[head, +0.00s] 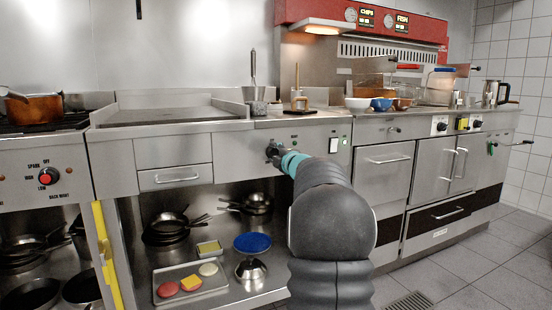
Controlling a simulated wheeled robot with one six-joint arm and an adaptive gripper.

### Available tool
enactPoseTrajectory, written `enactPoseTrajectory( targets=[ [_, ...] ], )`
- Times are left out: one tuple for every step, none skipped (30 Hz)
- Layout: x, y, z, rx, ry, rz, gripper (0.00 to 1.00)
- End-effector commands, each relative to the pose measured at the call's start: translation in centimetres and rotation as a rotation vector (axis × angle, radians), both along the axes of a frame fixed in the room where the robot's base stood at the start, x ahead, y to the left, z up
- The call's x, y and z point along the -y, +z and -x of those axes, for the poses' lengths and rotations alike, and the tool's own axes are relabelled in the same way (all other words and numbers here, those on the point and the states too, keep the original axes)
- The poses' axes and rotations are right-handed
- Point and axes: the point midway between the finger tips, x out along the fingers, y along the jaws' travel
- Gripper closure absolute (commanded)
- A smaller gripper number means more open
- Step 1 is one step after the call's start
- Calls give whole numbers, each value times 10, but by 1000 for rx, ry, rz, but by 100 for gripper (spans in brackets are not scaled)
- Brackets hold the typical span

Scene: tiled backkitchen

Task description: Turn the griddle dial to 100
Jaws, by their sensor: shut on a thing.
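The griddle (170,108) is a flat steel plate with raised edges on the counter at the left. Its front panel holds a dark dial (272,151), mostly covered by my gripper. My gripper (276,153) reaches the panel from the front and is shut on the dial. My grey arm with a teal band hides most of the fingers and the dial's markings, so I cannot read its setting.
A burner range with a red-centred knob (48,176) is at the left. Pans, a blue-topped bowl (252,243) and a food tray (190,284) fill the shelf below. Bowls (381,104) and fryers stand at the right.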

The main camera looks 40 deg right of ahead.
Motion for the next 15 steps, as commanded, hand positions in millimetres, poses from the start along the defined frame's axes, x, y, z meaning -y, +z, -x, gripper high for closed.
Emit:
enactPoseTrajectory(
  targets=[
    [0,-1,0,-4,0,12,92],
    [0,-1,0,-5,0,18,92],
    [0,-1,0,-7,0,25,92],
    [0,-1,0,-8,0,30,92],
    [0,-1,0,-9,0,34,92],
    [0,-1,0,-10,0,38,92],
    [0,-1,0,-11,0,41,92],
    [0,-1,0,-11,0,42,92],
    [0,-1,0,-11,0,44,92],
    [0,-1,0,-12,0,44,92],
    [0,-1,0,-12,0,44,92],
    [0,-1,0,-12,0,44,92],
    [0,-1,0,-12,0,44,92],
    [0,-1,0,-12,0,44,92],
    [0,-1,0,-11,0,44,92]
  ],
)
